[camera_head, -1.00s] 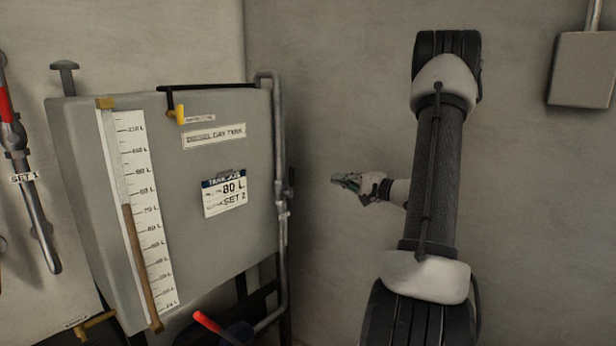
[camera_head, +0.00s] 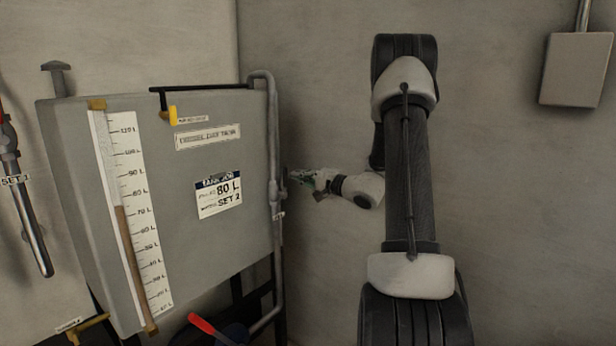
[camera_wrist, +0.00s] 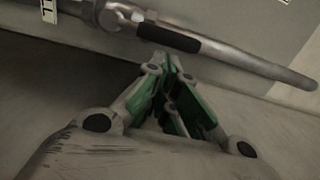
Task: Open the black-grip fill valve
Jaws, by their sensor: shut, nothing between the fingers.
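The fill valve's black grip (camera_wrist: 168,38) lies along the grey pipe (camera_wrist: 235,62) in the wrist view. In the head view the upright pipe (camera_head: 272,130) runs down the right side of the tank (camera_head: 190,240), and the grip is only a small dark patch at its right edge. My gripper (camera_head: 296,176) is beside the pipe, at about the height of the tank's job card. In the wrist view my gripper's green-padded fingers (camera_wrist: 174,62) meet just below the black grip, shut and empty. I cannot tell whether they touch it.
A red lever (camera_head: 201,323) is low in front. A grey wall box (camera_head: 575,68) hangs at right.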

